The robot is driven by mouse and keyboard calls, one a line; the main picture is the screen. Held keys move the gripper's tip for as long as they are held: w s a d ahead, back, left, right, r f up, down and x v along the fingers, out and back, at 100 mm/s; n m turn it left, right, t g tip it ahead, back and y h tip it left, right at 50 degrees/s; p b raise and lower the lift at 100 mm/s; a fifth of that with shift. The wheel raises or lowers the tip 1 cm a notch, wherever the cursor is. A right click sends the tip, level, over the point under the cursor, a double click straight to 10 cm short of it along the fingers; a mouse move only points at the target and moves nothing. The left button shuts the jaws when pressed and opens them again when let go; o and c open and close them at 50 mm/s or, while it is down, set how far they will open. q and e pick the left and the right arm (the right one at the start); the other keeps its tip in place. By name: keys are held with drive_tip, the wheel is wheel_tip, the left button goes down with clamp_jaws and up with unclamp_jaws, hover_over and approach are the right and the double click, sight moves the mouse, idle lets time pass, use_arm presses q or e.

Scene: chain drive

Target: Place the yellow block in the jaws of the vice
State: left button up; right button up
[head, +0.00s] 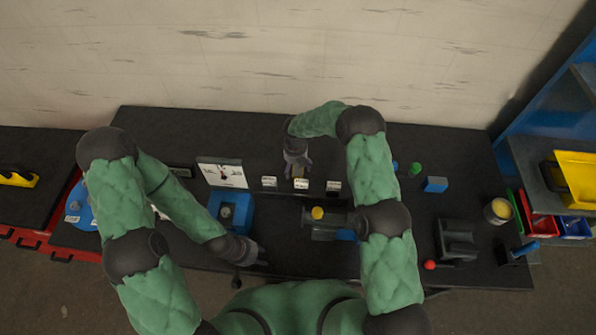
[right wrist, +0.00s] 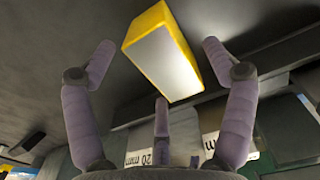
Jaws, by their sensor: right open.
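The yellow block (right wrist: 165,55) shows in the right wrist view, with a pale face and yellow sides. It lies between the spread fingers of my right gripper (right wrist: 160,75), with gaps visible at both sides. In the head view my right gripper (head: 297,168) is over the back of the table by the small labels. A dark device that looks like the vice (head: 327,226) is in front of it, partly hidden by my right arm; its jaws cannot be made out. My left gripper (head: 252,254) is low near the table's front edge, its fingers unclear.
White labels (head: 269,182) stand near the right gripper. A blue fixture (head: 234,212) is left of the vice, and a yellow round piece (head: 317,213) is at the vice. A grey stand (head: 457,240), a blue block (head: 435,184) and a can (head: 498,211) are to the right.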

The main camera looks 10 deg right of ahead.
drive_tip(key=c, duration=1.3)
drive_tip(key=shift+w+r, duration=0.1)
clamp_jaws()
